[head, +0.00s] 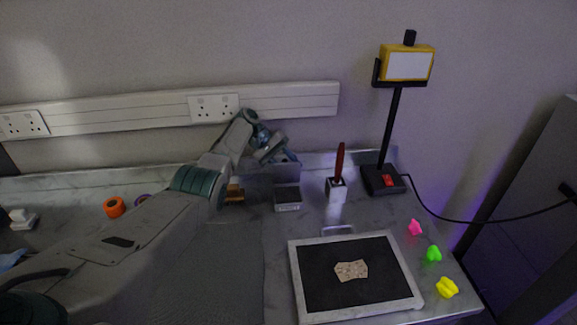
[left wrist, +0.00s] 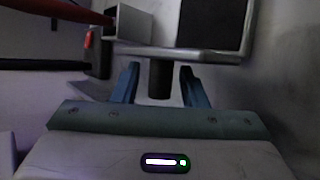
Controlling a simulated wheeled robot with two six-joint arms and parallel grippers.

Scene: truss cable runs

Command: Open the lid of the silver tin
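The silver tin (head: 287,206) is a small grey box with a label on its front, standing on the counter near the back. A grey panel (head: 287,174), which looks like its lid, stands raised at the tin's back edge. My left gripper (head: 281,155) is just above and behind this panel; I cannot tell whether they touch. In the left wrist view the two blue fingers of my left gripper (left wrist: 160,86) are spread apart. A dark stub shows between them, and I cannot tell what it is. My right gripper is not in view.
A holder (head: 336,190) with a red pen stands right of the tin, then a lamp (head: 384,180). A black-matted tray (head: 304,270) lies in front. Pink (head: 415,228), green (head: 433,254) and yellow (head: 447,288) pieces lie at right.

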